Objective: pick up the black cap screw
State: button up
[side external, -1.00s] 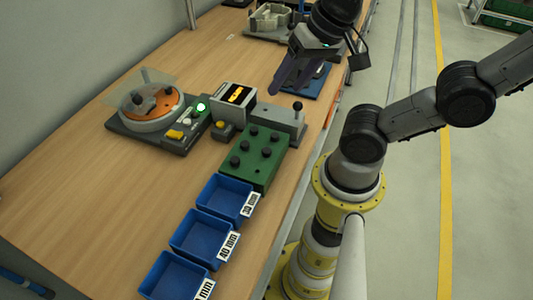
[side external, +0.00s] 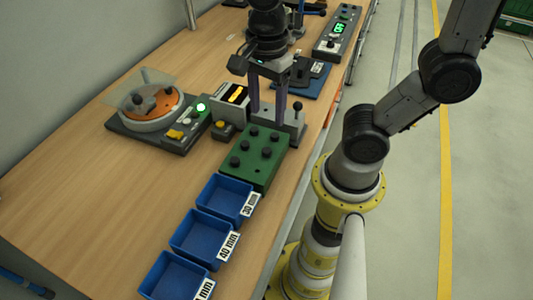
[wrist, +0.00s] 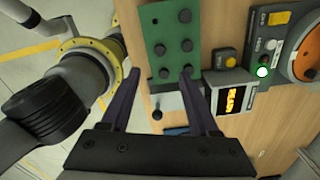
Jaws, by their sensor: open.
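Several black cap screws stand upright in a green block (side external: 262,178), only their round heads showing. One black cap screw (side external: 267,152) is near the block's middle; in the wrist view another black cap screw head (wrist: 164,73) shows between my fingertips. My gripper (side external: 268,114) points down over the block's far end, with its two long purple fingers apart and nothing between them. In the wrist view, my gripper (wrist: 161,72) is open, its right fingertip close to a screw head. I cannot tell the exact height of the fingertips above the screws.
Blue bins (side external: 225,201) with length labels stand before the block. A grey fixture with a black-knobbed lever (side external: 297,106) is just behind it. A lit display box (side external: 236,95) and a station with an orange disc (side external: 150,106) are to the left. The left front table is clear.

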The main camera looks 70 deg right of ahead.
aim_at(267, 150)
notch_tip(267, 150, down, 11)
jog(key=shift+a+r, duration=0.1)
jog(key=shift+a, duration=0.05)
grip_shut()
dwell(0.6)
